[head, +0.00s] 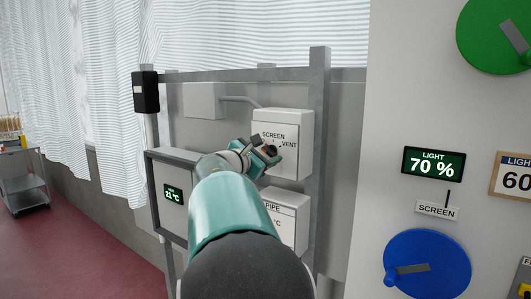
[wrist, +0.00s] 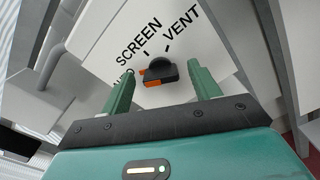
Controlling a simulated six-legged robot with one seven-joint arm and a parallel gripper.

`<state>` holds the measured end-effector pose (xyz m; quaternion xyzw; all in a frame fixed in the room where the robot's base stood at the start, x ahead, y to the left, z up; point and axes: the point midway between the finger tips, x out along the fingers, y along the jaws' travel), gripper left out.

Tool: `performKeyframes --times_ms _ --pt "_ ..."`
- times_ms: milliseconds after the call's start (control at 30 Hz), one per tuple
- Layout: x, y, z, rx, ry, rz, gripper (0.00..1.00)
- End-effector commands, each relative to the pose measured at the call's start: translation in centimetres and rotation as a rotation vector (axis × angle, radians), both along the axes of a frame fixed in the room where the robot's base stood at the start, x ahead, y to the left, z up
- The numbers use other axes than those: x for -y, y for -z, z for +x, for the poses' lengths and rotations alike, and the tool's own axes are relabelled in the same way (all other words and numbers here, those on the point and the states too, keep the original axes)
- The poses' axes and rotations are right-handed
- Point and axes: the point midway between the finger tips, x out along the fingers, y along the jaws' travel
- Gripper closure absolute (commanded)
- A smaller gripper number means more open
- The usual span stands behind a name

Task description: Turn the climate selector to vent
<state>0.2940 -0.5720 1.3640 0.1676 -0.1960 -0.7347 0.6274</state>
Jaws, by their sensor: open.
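The climate selector is a small dark knob with orange parts; it shows in the wrist view (wrist: 158,70) below the printed words SCREEN and VENT, each with a short tick mark. I cannot tell which mark it points at. It is on the front of a white box (head: 296,118) on a grey frame, seen in the head view. My gripper (head: 265,156) is at the front of this box and partly hides the knob there. In the wrist view its two green fingers are apart, one on each side of the knob. I cannot tell whether they touch it.
Around the box are grey metal posts (head: 319,140). A second white box (head: 287,215) is below, and a panel with a small display (head: 173,195) is at left. A wall at right carries green (head: 490,40) and blue (head: 425,262) dials and a LIGHT display (head: 433,164).

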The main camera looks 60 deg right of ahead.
Motion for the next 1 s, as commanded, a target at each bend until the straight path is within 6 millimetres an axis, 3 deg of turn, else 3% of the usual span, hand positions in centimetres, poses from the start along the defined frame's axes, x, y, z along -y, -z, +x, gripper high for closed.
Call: performKeyframes --times_ms 367,600,1000 --pt "0.73 0.01 -0.12 0.000 0.000 0.001 0.38" --pt "0.72 0.00 -0.14 0.000 0.000 0.000 0.83" --pt "0.68 0.01 -0.10 0.059 -0.001 -0.010 0.83"
